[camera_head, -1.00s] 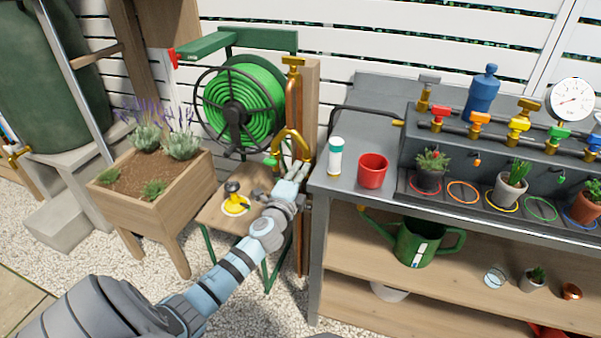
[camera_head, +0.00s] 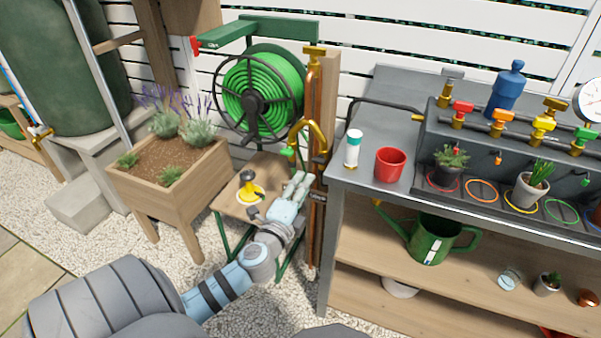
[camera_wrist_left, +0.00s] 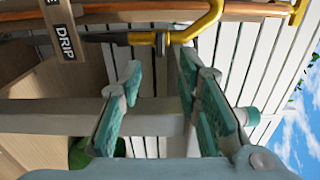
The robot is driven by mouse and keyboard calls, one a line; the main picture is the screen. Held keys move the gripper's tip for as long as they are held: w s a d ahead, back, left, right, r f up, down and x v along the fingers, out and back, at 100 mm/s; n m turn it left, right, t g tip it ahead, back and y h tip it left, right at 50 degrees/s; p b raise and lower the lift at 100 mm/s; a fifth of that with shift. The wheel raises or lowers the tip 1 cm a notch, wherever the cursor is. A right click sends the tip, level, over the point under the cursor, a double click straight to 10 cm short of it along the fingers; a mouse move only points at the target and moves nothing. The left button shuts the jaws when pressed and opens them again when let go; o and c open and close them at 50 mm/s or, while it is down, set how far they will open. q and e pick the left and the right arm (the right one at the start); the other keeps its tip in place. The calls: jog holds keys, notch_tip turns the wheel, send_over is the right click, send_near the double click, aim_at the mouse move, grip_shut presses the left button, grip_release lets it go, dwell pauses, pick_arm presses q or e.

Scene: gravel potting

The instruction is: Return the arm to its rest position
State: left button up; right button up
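My left gripper (camera_head: 297,184) is light blue-grey and reaches in from the lower left. Its two fingers are apart with nothing between them, as the left wrist view (camera_wrist_left: 158,75) also shows. It is just below and in front of a curved brass tap (camera_head: 318,140) on the copper pipe beside the workbench. My right gripper is not in view.
A small wooden stand (camera_head: 232,203) with a yellow-and-black fitting (camera_head: 248,188) is left of the gripper. A planter box (camera_head: 190,190), green hose reel (camera_head: 290,85) and workbench (camera_head: 400,205) surround it. A white bottle (camera_head: 352,152) and red cup (camera_head: 390,164) stand near the bench's left end.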

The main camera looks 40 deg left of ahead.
pick_arm(q)
jog(key=shift+v, duration=0.9)
